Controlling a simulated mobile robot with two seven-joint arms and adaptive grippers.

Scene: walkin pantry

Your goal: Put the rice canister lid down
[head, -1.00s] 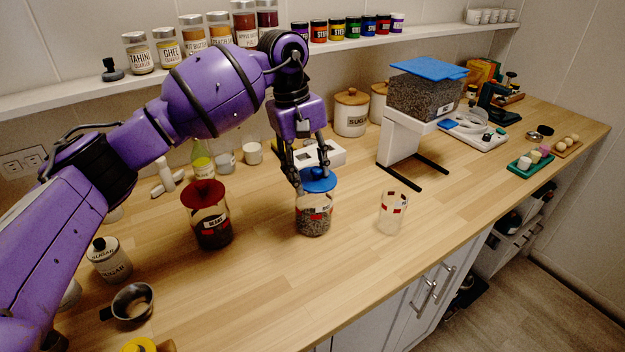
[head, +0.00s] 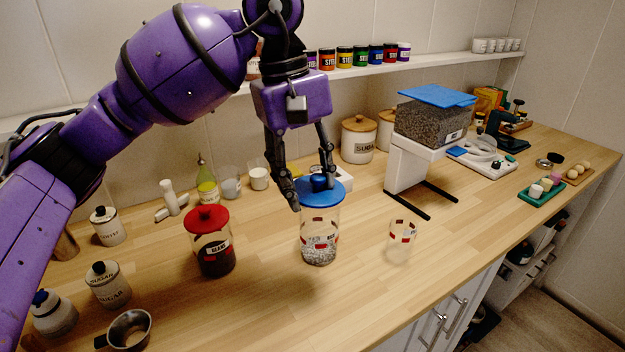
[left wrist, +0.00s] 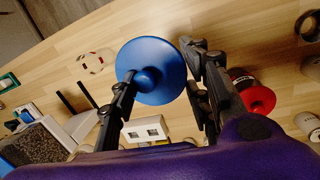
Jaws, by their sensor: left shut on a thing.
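The rice canister (head: 319,245) is a clear glass jar with pale grains low inside, standing upright on the wooden counter. Its blue lid (head: 325,194) is a round disc with a knob. My left gripper (head: 312,190) is shut on the lid by its knob, straight above the jar. The lid looks raised a little off the jar, though the exact gap is hard to tell. In the left wrist view the blue lid (left wrist: 150,70) sits between the fingers (left wrist: 158,78) and hides the canister below. My right gripper is not in view.
A red-lidded jar (head: 212,245) stands left of the canister and an open glass (head: 401,240) right of it. A white dispenser stand (head: 408,165) is behind right. A metal cup (head: 128,330) and sugar jar (head: 107,287) are front left. The counter in front is clear.

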